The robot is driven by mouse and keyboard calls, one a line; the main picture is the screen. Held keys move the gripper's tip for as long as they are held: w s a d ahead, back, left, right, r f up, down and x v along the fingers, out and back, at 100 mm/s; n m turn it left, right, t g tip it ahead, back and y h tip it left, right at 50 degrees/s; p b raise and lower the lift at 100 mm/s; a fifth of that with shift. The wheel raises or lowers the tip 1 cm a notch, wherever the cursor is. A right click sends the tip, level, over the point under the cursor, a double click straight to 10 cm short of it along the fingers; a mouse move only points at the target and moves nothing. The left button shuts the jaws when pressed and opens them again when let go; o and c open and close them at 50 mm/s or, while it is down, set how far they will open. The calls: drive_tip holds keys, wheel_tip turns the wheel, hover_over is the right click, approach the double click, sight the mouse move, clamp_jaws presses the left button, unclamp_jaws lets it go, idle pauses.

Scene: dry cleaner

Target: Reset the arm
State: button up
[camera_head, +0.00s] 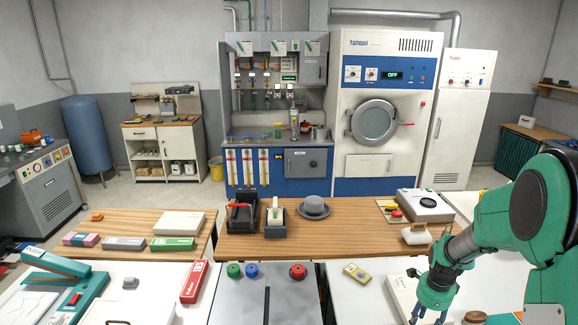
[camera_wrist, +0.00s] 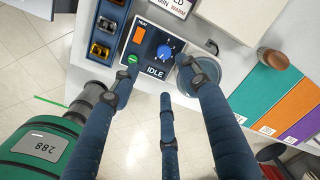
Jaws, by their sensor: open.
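My green arm (camera_head: 545,200) reaches in from the right in the head view, bent at the elbow. My gripper (camera_head: 424,300) hangs low at the right, over the white front counter, with its dark fingers pointing down and left. In the wrist view my gripper (camera_wrist: 160,85) has its dark blue fingers spread apart with nothing between them. Beyond the fingers is a control panel (camera_wrist: 150,48) with a blue knob, a green button and the word IDLE. Whether any finger touches it cannot be told.
A white box (camera_head: 403,292) lies beside my gripper. Tiled floor (camera_wrist: 40,50) shows below.

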drive_tip(key=s+a+r+n+t+b, duration=0.1)
drive_tip(key=s+a+r+n, duration=0.3)
drive_tip(key=r, duration=0.3)
drive_tip(key=s+a+r+n+t+b, duration=0.1)
drive_tip(key=s+a+r+n, duration=0.15)
drive_tip(key=a+r, duration=0.35)
drive_tip(key=s+a+r+n+t+b, duration=0.15)
drive_tip(key=a+r+n, duration=0.25)
drive_tip(key=r, duration=0.4)
drive_tip(key=s+a+r+n, duration=0.2)
drive_tip(key=s+a+n, duration=0.1)
drive_tip(key=s, duration=0.3)
drive_tip(key=s+a+r+n+t+b, duration=0.1)
drive_tip(key=s+a+r+n, duration=0.1)
drive_tip(key=s, duration=0.4)
drive_tip(key=s+a+r+n, duration=0.2)
drive_tip(key=s+a+n, duration=0.2)
drive_tip(key=s+n, duration=0.2)
drive_tip(key=shift+s+a+r+n, duration=0.15)
drive_tip(key=shift+s+r+n, duration=0.15)
drive_tip(key=shift+s, duration=0.25)
drive_tip(key=shift+t, duration=0.25)
idle(0.4)
